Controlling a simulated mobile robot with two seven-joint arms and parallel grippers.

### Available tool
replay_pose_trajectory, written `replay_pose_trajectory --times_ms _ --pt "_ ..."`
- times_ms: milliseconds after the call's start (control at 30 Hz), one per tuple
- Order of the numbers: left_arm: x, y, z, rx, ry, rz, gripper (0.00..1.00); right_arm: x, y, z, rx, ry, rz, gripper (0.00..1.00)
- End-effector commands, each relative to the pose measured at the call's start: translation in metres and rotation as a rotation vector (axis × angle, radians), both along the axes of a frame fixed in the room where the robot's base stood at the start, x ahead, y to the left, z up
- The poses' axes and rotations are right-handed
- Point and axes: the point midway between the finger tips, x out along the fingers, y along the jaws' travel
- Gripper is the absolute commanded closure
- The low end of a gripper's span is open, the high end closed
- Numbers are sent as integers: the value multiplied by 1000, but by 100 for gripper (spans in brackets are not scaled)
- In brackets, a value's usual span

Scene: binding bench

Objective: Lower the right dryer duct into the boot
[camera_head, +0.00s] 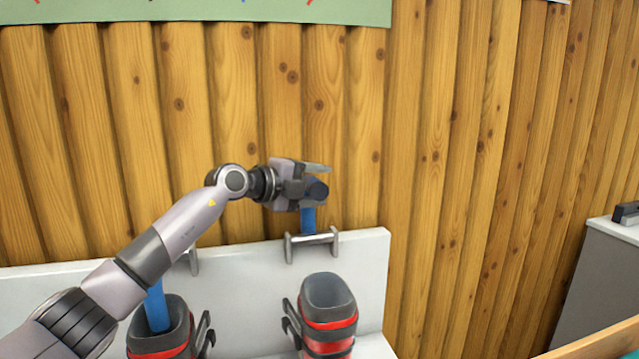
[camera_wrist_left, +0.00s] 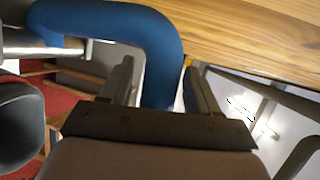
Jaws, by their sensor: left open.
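The right dryer duct (camera_head: 308,219) is blue and stands at the white panel behind the right boot, its upper part hidden by my left gripper. In the left wrist view the duct (camera_wrist_left: 152,45) bends over in a curve and passes between the two fingers. My left gripper (camera_head: 316,178) is open around the duct; the fingers (camera_wrist_left: 158,88) show gaps beside it. The right boot (camera_head: 328,318), grey with red bands, stands upright below, its mouth open and empty of any duct. Its dark rim seems to show at the left wrist view's edge. My right gripper is not in view.
A left boot (camera_head: 160,345) has a blue duct (camera_head: 157,308) down in it, partly behind my left arm. A metal bracket (camera_head: 312,240) on the white panel (camera_head: 362,262) is by the right duct. A grey cabinet (camera_head: 600,285) stands at far right. Log wall behind.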

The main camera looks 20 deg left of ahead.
Motion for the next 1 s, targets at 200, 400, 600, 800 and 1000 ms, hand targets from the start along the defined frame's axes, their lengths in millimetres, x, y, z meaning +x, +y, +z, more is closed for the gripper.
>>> replay_pose_trajectory --times_ms 200,400,600,800,1000 --pt "7 -5 -2 1 0 -1 39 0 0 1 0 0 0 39" --pt "8 -5 -2 1 0 0 39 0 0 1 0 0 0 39" --pt "8 -5 -2 1 0 0 88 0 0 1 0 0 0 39" --pt "7 -5 -2 3 -3 -1 100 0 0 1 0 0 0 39" --pt "2 -9 -4 33 -41 -1 100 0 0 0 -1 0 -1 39"
